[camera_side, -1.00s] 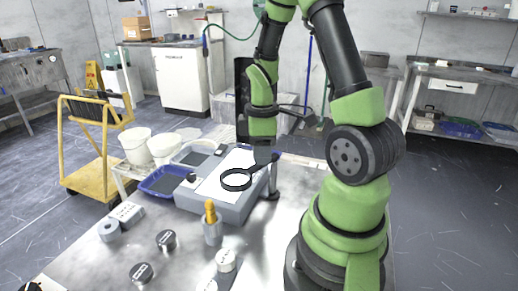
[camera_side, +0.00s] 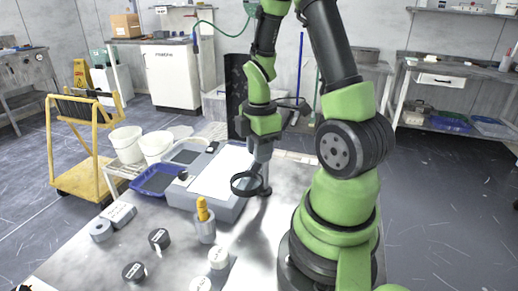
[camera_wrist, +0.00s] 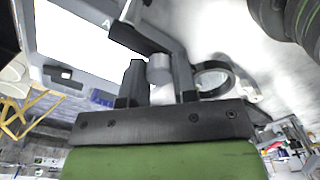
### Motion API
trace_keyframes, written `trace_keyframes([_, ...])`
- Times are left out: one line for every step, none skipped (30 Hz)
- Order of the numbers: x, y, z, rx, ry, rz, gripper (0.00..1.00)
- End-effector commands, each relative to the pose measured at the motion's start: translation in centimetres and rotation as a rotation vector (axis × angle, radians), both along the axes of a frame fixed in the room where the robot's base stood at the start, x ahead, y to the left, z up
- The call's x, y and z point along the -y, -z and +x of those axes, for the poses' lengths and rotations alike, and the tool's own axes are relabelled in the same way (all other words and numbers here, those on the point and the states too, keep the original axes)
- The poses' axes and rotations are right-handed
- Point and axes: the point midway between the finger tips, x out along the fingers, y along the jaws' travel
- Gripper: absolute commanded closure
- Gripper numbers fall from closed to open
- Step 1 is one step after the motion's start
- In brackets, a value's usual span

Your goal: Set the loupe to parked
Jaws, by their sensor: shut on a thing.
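The loupe is a black ring (camera_side: 232,184) on a short black arm, carried by a post at the right side of a grey machine. In the side view the ring hangs over the machine's front right edge, mostly clear of the white panel (camera_side: 221,170). My gripper (camera_side: 262,156) is at the loupe's arm, above the post. In the wrist view the fingers (camera_wrist: 160,82) are shut on a grey cylindrical grip of the loupe, with the ring (camera_wrist: 212,65) just right of them. Any mark for the parked position cannot be made out.
An orange-topped tool in a grey cup (camera_side: 205,229) stands in front of the machine. Several black and white round pieces (camera_side: 159,239) lie at the front of the table. A blue tray (camera_side: 156,181) is left of the machine. Bare table lies right of the machine.

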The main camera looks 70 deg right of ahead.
Motion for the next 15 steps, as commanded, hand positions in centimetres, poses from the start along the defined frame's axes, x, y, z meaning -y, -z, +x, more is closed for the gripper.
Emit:
trace_keyframes([0.01,-0.07,-0.05,-0.001,-0.002,-0.001,1.0])
trace_keyframes([0.01,-0.06,-0.05,-0.001,-0.002,-0.001,1.0])
trace_keyframes([0.0,-0.06,-0.06,-0.001,-0.002,-0.001,1.0])
trace_keyframes([0.01,-0.06,-0.06,-0.001,-0.002,-0.001,1.0])
trace_keyframes([0.01,-0.06,-0.06,-0.001,-0.002,-0.001,1.0])
trace_keyframes([0.0,-0.06,-0.07,-0.001,-0.002,0.0,1.0])
trace_keyframes([0.0,-0.06,-0.07,-0.001,-0.002,0.0,0.67])
trace_keyframes([0.0,-0.05,-0.07,-0.001,-0.002,0.0,0.6])
trace_keyframes([0.01,-0.05,-0.06,-0.001,-0.001,0.0,0.51])
trace_keyframes([0.01,-0.04,-0.06,-0.001,-0.001,0.0,0.48])
trace_keyframes([0.01,-0.04,-0.06,-0.001,-0.001,0.0,0.48])
trace_keyframes([0.01,-0.03,-0.06,-0.001,-0.001,0.0,0.48])
trace_keyframes([0.0,-0.02,-0.06,-0.001,-0.001,0.0,0.48])
trace_keyframes([0.0,-0.02,-0.06,-0.001,-0.001,0.0,0.48])
trace_keyframes([0.0,-0.02,-0.06,-0.001,-0.001,0.0,0.48])
